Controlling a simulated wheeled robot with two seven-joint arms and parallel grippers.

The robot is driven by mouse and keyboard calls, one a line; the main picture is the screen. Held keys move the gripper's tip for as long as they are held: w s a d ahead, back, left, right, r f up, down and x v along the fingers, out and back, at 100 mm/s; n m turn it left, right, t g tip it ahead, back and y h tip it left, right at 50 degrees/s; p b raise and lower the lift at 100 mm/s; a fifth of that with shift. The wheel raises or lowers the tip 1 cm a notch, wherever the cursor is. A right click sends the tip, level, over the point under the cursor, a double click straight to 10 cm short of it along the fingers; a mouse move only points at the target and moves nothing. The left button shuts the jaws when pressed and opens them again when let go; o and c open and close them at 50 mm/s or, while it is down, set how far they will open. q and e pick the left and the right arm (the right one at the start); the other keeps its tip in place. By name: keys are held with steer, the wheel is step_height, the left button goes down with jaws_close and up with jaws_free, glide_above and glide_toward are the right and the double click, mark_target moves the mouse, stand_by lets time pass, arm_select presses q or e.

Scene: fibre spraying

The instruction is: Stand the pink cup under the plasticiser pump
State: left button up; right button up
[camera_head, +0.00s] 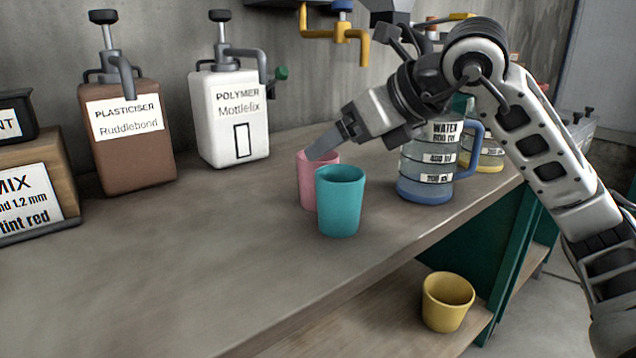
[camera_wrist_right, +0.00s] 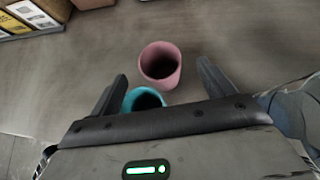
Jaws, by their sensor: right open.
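The pink cup (camera_head: 304,180) stands upright on the bench, partly hidden behind the teal cup (camera_head: 340,203) in the head view. In the right wrist view the pink cup (camera_wrist_right: 160,65) lies just ahead of the fingertips, and the teal cup (camera_wrist_right: 143,99) shows partly between the fingers. My right gripper (camera_head: 322,143) is open, with its fingers around neither cup that I can make out for certain. The plasticiser pump (camera_head: 123,75) tops a brown container (camera_head: 133,148) labelled Ruddlebond at the left. My left gripper is not in view.
A white polymer container (camera_head: 232,135) stands between the plasticiser and the cups. A water jug (camera_head: 427,165) stands right of the cups, close to my right arm. A yellow cup (camera_head: 447,301) sits on the lower shelf. The bench in front of the plasticiser is clear.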

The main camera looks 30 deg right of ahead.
mark_target(306, 169)
steer(key=x, duration=0.4)
steer(key=shift+w+a+f, duration=0.15)
steer(key=shift+f, duration=0.15)
steer(key=shift+c, duration=0.2)
steer(key=c, duration=1.3)
